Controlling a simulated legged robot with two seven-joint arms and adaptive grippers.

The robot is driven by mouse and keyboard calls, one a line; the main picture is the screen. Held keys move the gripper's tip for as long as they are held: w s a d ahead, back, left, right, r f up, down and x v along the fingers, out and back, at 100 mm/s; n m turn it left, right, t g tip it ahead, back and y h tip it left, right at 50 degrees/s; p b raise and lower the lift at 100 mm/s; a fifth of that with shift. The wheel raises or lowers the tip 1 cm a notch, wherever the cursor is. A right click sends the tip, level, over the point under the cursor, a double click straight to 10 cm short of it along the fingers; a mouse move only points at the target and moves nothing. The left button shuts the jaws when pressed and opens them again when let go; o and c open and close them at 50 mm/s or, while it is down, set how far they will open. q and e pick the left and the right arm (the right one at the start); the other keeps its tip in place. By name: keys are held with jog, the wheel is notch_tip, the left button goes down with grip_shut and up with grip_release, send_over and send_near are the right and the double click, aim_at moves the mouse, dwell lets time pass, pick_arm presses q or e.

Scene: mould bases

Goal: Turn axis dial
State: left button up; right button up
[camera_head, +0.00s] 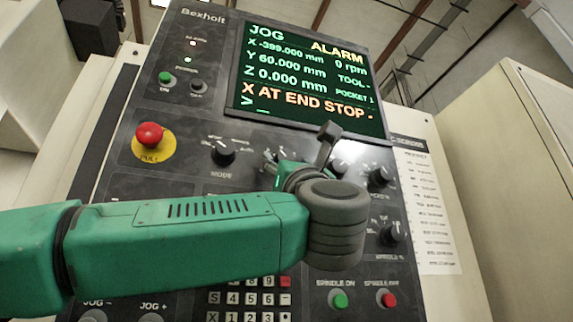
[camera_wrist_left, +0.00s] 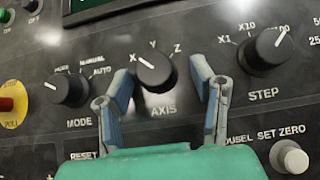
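The axis dial (camera_wrist_left: 157,73) is a black knob with a white pointer line, labelled AXIS, with X, Y and Z marks above it. Its pointer is turned up and left, toward X. My left gripper (camera_wrist_left: 161,82) is open, its two blue-grey fingers on either side of the dial. A gap shows on each side, so I see no grip on it. In the head view my left arm crosses from the left, and its wrist covers the dial and most of the gripper (camera_head: 305,160). My right gripper is not in view.
The mode dial (camera_wrist_left: 68,88) is left of the axis dial and the step dial (camera_wrist_left: 268,50) right. A red stop button (camera_head: 149,135) sits on the panel's left. The screen (camera_head: 305,75) reads JOG, ALARM and X AT END STOP.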

pick_arm(q)
jog(key=shift+s, duration=0.15)
jog(key=v, duration=1.2)
jog(key=shift+f, duration=0.1)
dwell(0.3)
